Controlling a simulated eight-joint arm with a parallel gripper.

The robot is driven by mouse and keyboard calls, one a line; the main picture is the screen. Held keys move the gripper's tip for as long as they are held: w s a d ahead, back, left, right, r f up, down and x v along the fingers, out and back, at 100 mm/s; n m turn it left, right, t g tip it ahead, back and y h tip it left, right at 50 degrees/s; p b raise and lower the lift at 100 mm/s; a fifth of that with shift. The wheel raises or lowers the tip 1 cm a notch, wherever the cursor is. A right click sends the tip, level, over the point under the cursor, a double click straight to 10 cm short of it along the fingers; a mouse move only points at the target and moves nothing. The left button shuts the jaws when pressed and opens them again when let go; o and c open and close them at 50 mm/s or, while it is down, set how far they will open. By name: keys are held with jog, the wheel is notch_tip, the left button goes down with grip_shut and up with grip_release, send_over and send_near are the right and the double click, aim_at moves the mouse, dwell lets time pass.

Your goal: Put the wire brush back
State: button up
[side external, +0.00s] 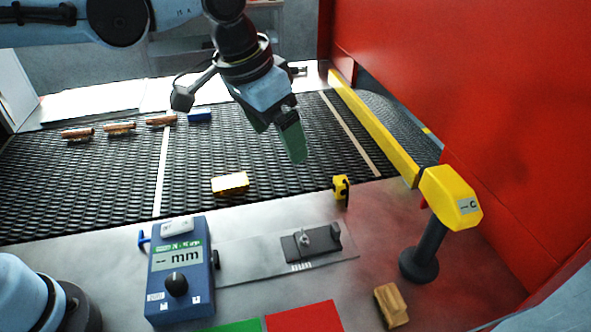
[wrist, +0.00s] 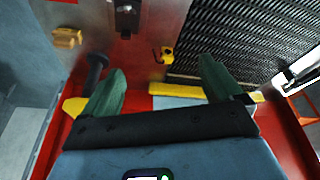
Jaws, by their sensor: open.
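A small wooden block-like piece (side external: 391,305), which looks like the wire brush, lies on the metal table at the front right; its bristles cannot be made out. It also shows at the upper left of the wrist view (wrist: 67,38). My gripper (side external: 294,150) hangs above the right part of the mesh belt, well behind and above that piece. In the wrist view its two green fingers (wrist: 160,85) stand wide apart with nothing between them.
The mesh belt (side external: 290,180) carries a yellow block (side external: 230,183), a blue block (side external: 199,116) and copper-coloured rods (side external: 161,120). A yellow rail (side external: 375,125) and post (side external: 424,245) stand right. A blue gauge (side external: 180,265), plate fixture (side external: 312,242) and red mat (side external: 304,317) lie in front.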

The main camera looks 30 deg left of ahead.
jog(key=s+a+f+n+t, duration=0.2)
jog(key=s+a+f, duration=0.1)
jog(key=a, duration=0.6)
jog(key=s+a+f+n+t+y, duration=0.1)
jog(key=s+a+f+n+t, duration=0.1)
jog(key=s+a, duration=0.3)
jog(key=a+f, duration=0.1)
jog(key=a, duration=0.3)
jog(key=shift+s+a+y, duration=0.2)
jog(key=shift+s+y, duration=0.05)
jog(key=shift+y, duration=0.05)
